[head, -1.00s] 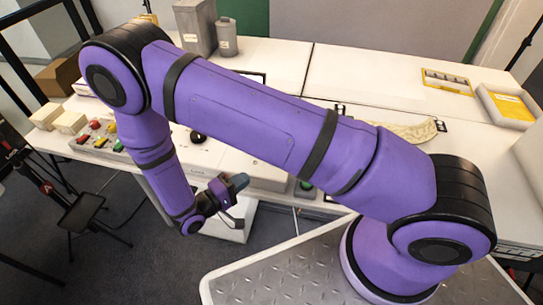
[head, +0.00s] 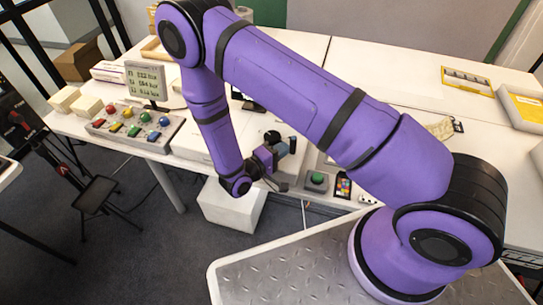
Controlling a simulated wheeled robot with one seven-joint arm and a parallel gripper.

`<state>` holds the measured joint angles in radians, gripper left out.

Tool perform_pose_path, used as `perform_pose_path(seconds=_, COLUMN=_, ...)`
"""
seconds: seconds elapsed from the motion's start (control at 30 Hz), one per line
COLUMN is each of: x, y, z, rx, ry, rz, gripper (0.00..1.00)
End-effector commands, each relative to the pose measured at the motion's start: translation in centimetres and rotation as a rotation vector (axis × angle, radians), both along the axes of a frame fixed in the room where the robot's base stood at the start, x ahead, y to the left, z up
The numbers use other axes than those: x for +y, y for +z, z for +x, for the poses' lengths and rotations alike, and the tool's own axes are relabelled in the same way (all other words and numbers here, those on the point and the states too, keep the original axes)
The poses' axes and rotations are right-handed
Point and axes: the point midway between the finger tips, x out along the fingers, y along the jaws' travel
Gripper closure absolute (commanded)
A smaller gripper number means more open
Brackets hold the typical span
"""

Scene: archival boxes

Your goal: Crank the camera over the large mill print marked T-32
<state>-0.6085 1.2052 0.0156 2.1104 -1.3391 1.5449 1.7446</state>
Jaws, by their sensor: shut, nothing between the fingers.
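My gripper (head: 284,150) is shut and empty, over the front edge of the white table near the middle of the head view. A dark round knob-like part (head: 272,137) shows right beside it. I cannot tell whether they touch. My purple arm crosses the view and hides much of the table behind it. No camera over a print, crank or T-32 mark can be made out. A pale curved sheet (head: 440,130) lies partly hidden behind my arm; its marking is not readable.
A panel of coloured buttons (head: 135,127) and a small display (head: 145,80) are on the left of the table. A green button (head: 317,180) and colour chart (head: 343,186) sit right of my gripper. A white box (head: 232,208) stands below the table edge.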

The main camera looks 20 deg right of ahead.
Motion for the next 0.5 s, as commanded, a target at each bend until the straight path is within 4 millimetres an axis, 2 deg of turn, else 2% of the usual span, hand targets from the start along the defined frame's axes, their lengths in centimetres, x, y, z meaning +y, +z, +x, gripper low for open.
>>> perform_pose_path(seconds=0.17, x=-0.95, y=0.00, z=0.36, rx=0.000, ry=0.000, rz=0.000, gripper=1.00)
perform_pose_path(seconds=0.5, x=-1.02, y=0.00, z=0.40, rx=0.000, ry=0.001, rz=0.000, gripper=1.00)
